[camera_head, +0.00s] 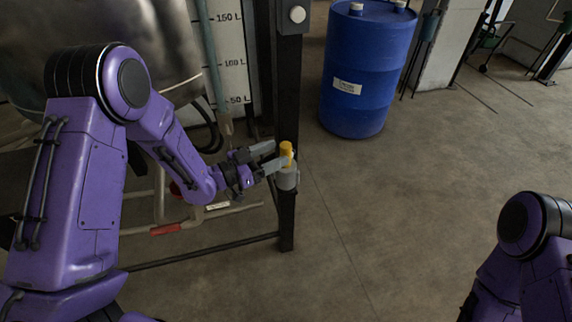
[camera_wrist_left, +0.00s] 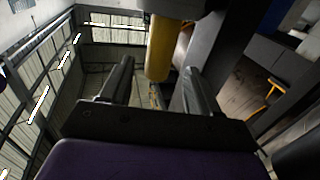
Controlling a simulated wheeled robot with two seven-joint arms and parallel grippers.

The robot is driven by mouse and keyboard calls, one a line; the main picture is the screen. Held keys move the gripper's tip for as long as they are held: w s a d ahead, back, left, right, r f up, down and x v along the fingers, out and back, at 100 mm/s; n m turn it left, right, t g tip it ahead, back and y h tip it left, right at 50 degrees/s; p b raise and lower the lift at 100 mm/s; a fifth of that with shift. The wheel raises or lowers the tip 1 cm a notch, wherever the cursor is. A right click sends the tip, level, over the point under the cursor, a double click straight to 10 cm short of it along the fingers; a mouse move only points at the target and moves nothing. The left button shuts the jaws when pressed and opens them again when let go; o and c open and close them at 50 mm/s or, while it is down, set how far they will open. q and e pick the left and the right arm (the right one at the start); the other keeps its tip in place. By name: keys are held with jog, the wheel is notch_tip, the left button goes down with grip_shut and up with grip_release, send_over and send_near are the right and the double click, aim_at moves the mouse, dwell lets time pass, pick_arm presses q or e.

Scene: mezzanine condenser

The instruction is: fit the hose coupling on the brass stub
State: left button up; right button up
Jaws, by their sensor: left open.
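A yellow upright piece (camera_head: 287,149), which looks like the hose coupling, stands on a grey round holder (camera_head: 288,180) on the dark post. My left gripper (camera_head: 277,156) is open at the yellow piece, with its fingers reaching to either side of it. In the left wrist view the yellow piece (camera_wrist_left: 158,48) lies between the two finger tips (camera_wrist_left: 158,70), with gaps visible. A teal pipe (camera_head: 214,60) hangs down in front of the white scale and ends in a tan tip (camera_head: 225,124), possibly the brass stub; I cannot tell surely. My right gripper is out of view.
A dark upright post (camera_head: 288,95) stands right behind the holder. A steel vessel (camera_head: 100,40) and low pipes with a red handle (camera_head: 165,229) are at the left. A blue drum (camera_head: 367,70) stands behind.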

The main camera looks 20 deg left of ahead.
aim_at(286, 149)
pick_arm(q)
jog(key=x, duration=0.4)
jog(key=shift+d+f+p, duration=0.1)
jog(key=shift+d+p, duration=0.1)
jog(key=shift+p, duration=0.1)
jog(key=shift+a, duration=0.1)
grip_shut()
